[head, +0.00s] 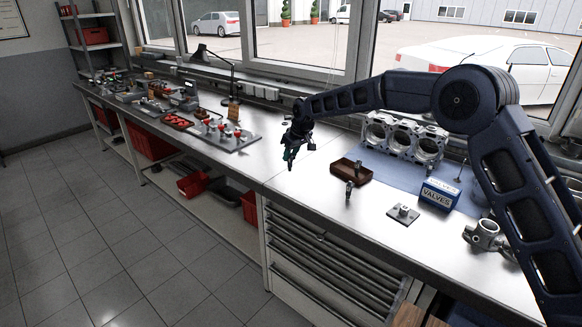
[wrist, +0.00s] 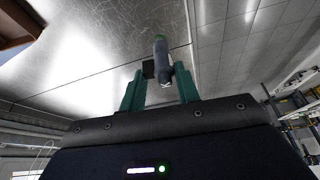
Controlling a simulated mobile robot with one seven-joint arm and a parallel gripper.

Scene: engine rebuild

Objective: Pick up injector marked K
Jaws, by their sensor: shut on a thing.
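My gripper (head: 290,156) hangs above the front edge of the steel bench, left of the brown tray. A small upright part (head: 349,192), perhaps another injector, stands on the bench right of my gripper. Another small part (head: 357,168) shows at the brown tray (head: 340,166); its marking is too small to read.
A blue VALVES box (head: 438,194), a small metal block (head: 403,214) and a grey casting (head: 486,236) stand to the right. A plate with red-topped parts (head: 227,136) is left.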

